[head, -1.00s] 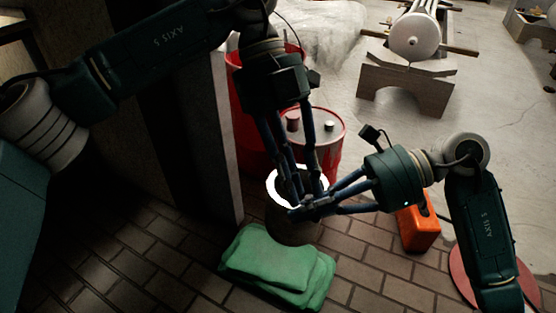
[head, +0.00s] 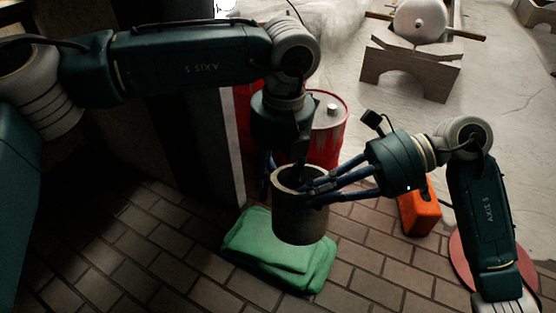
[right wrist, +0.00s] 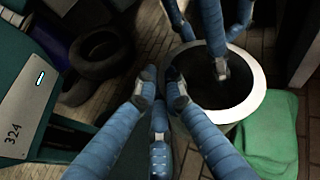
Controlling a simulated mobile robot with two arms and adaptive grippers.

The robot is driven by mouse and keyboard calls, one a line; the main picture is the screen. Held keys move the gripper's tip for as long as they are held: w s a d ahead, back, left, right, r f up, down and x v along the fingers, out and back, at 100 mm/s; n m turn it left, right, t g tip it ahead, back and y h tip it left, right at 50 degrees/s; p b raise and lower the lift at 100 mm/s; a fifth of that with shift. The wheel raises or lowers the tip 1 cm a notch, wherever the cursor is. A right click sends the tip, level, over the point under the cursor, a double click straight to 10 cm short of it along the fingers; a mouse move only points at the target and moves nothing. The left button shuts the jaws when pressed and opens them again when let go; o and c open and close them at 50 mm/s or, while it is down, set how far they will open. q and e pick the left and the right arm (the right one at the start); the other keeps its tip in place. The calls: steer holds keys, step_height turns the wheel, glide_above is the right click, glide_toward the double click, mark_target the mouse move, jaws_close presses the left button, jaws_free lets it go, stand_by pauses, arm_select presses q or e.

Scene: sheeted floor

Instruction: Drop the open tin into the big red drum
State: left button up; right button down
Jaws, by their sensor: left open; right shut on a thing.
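The open tin (head: 300,222) is a grey cylinder, upright, with its mouth facing up. My right gripper (head: 312,194) is shut on its near-right rim; in the right wrist view the tin's pale rim (right wrist: 258,92) circles a dark inside. My left gripper (head: 284,172) is open at the tin's far-left side, pointing down. In the right wrist view one left finger (right wrist: 221,68) shows over the tin's mouth; contact is unclear. The big red drum (head: 242,118) stands behind my left gripper, mostly hidden by it and the left arm.
A shorter red drum (head: 331,128) with a capped, closed lid stands beside the big one. A folded green cloth (head: 270,256) lies below the tin. An orange container (head: 420,212) and a red disc (head: 524,262) are at right. Tyres (right wrist: 98,52) show in the wrist view. A dark pillar stands left.

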arm_select(q)
steer(key=shift+s+d+f, duration=0.1)
steer(key=shift+s+f, duration=0.15)
steer(key=shift+f, duration=0.35)
steer(key=shift+s+d+f, duration=0.1)
steer(key=shift+s+f, duration=0.15)
steer(key=shift+f, duration=0.3)
arm_select(e)
steer(key=shift+w+r, duration=0.35)
steer(key=shift+r, duration=0.05)
arm_select(q)
steer(key=shift+d+r, duration=0.1)
jaws_close()
arm_select(e)
steer(key=shift+s+a, duration=0.1)
steer(key=c, duration=1.8)
jaws_free()
steer(key=shift+f, duration=0.1)
